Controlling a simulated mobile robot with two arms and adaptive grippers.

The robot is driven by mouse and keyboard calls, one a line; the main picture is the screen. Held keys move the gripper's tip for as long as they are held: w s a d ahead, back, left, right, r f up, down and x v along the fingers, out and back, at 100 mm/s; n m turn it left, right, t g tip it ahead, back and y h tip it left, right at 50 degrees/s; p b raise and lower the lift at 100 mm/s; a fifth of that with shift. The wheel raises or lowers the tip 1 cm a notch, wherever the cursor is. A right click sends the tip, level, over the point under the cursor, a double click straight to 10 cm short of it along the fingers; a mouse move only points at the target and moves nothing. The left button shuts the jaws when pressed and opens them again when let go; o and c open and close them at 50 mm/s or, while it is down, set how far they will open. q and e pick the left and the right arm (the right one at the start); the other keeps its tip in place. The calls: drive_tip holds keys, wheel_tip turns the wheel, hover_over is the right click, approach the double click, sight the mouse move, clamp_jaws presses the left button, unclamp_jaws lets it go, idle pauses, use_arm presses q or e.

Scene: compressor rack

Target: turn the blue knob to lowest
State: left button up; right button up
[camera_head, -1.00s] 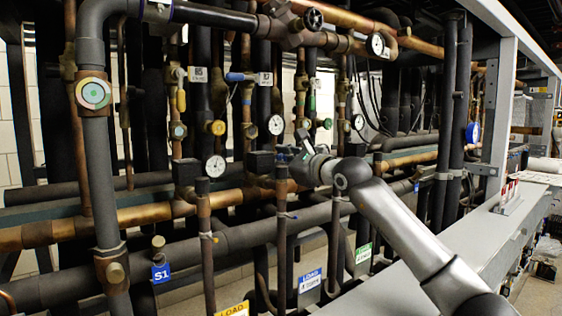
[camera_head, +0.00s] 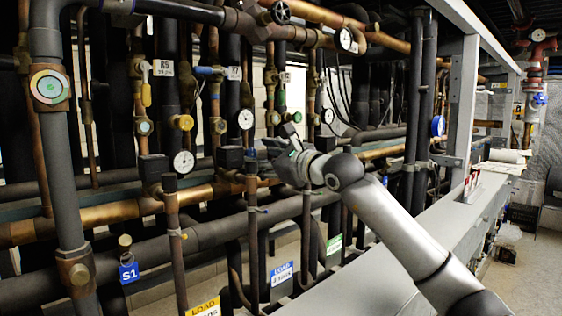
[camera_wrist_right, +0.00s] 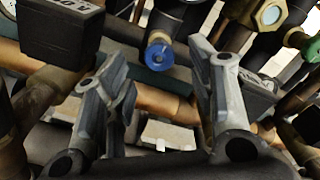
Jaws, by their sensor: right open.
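A blue knob (camera_wrist_right: 158,54) with a pale centre shows in the right wrist view, on the end of a dark stem. My right gripper (camera_wrist_right: 160,84) is open there, its two grey fingers spread left and right. The knob lies beyond the fingertips, between them in the picture, and nothing is held. In the head view my right gripper (camera_head: 283,142) is in front of the pipes at the middle of the rack. I cannot make out this knob there; the gripper may hide it. My left gripper is in neither view.
A black box (camera_wrist_right: 62,40) is at the wrist view's upper left, and a green knob (camera_wrist_right: 311,48) at the right. Copper and dark pipes, gauges (camera_head: 246,119) and valves crowd the rack. A grey ledge (camera_head: 440,220) runs along the right; floor (camera_head: 525,270) shows beyond it.

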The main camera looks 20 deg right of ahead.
drive_tip(key=v, duration=0.7)
idle(0.4)
